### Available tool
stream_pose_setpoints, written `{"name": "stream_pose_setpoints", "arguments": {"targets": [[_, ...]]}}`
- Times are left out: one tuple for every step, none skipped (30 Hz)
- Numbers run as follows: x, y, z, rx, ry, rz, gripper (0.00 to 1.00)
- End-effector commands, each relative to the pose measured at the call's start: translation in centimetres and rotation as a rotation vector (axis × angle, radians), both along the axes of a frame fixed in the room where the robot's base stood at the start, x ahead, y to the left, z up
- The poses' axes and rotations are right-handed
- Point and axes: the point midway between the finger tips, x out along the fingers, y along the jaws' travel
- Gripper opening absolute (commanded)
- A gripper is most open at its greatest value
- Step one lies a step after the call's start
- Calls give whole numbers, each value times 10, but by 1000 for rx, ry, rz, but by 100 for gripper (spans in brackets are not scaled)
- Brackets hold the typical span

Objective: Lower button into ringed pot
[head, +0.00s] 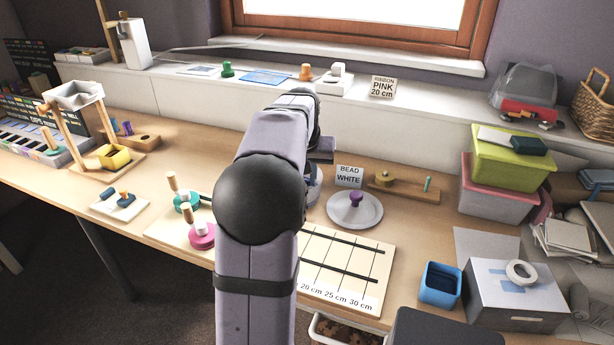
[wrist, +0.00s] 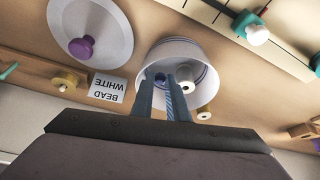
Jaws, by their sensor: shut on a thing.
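In the head view only a sliver of the pot (head: 315,185) shows beside my arm. My gripper (wrist: 161,84) is shut on a small dark blue piece, seemingly the button (wrist: 160,76), at the fingertips over the pot's mouth. Whether it touches the pot floor cannot be told. A white piece with a dark hole (wrist: 204,87) shows beside the right finger, within the pot's outline. In the head view my arm hides the gripper.
A white round lid with a purple knob (head: 355,210) lies beside the pot, near a "BEAD WHITE" card (head: 349,176). A wooden board with a brass piece (head: 400,185) stands behind. A ruled measuring board (head: 345,270) and a blue box (head: 440,285) lie in front.

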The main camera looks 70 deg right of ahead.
Motion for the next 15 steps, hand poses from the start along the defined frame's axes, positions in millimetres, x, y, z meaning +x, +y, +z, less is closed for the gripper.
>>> {"name": "stream_pose_setpoints", "arguments": {"targets": [[0, 0, -1, 0, 0, 0, 0], [0, 0, -2, 0, 0, 0, 0], [0, 0, -2, 0, 0, 0, 0], [0, 0, -3, 1, 0, 0, 0], [0, 0, -3, 1, 0, 0, 0], [0, 0, -4, 1, 0, 0, 0], [0, 0, -4, 1, 0, 0, 0], [0, 0, -5, 1, 0, 0, 0], [0, 0, -5, 1, 0, 0, 0], [0, 0, -6, 1, 0, 0, 0], [0, 0, -6, 1, 0, 0, 0], [0, 0, -6, 1, 0, 0, 0], [0, 0, -7, 1, 0, 0, 0], [0, 0, -7, 1, 0, 0, 0], [0, 0, -8, 1, 0, 0, 0]]}}
